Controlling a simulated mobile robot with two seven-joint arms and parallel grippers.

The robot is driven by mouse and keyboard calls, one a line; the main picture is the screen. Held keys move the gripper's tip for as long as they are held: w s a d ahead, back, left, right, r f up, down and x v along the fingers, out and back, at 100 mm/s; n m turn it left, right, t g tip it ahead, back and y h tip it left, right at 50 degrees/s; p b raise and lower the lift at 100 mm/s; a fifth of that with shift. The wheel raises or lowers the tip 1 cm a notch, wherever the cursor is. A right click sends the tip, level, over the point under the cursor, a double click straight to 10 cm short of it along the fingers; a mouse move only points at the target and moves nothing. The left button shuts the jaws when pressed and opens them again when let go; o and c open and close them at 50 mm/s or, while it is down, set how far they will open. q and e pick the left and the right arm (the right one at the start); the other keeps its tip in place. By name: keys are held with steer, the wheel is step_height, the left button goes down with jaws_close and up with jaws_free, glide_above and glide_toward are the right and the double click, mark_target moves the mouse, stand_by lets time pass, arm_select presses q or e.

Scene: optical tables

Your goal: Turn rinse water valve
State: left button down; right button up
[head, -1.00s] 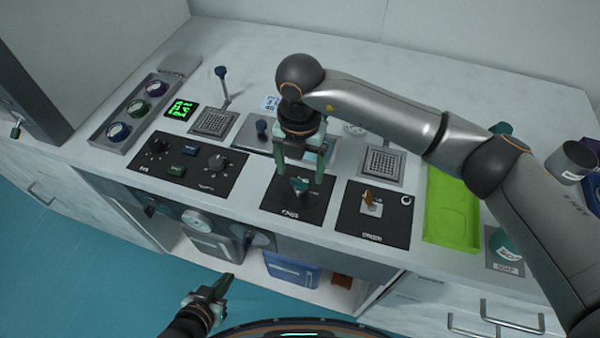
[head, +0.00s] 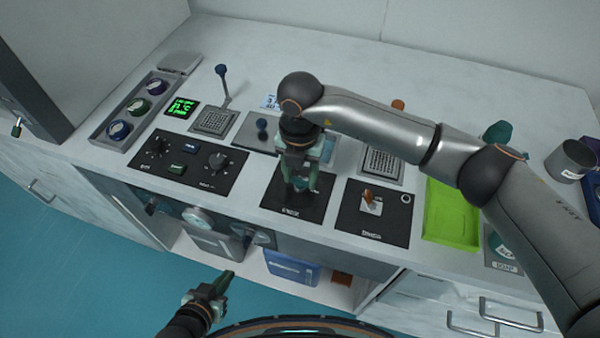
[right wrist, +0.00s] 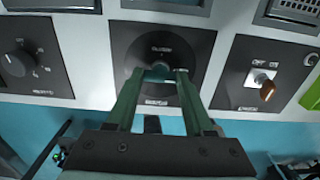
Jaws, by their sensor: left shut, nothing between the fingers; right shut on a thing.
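The rinse water valve is a small teal knob on a black square panel (head: 289,216) in the middle of the counter front. In the right wrist view the valve knob (right wrist: 160,73) sits between my right fingertips, on its black panel (right wrist: 198,45). My right gripper (head: 301,186) points down at the panel and is shut on the valve knob; the fingers hide much of it in the head view. The right gripper also shows in the right wrist view (right wrist: 157,76). My left gripper (head: 222,284) is shut and empty, low in front of the counter.
A panel with an orange-brown toggle (head: 369,198) lies right of the valve, and a panel with black dials (head: 217,162) lies left. A green tray (head: 452,212) is further right. A tall lever (head: 224,85) stands behind the left panel.

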jaws_close()
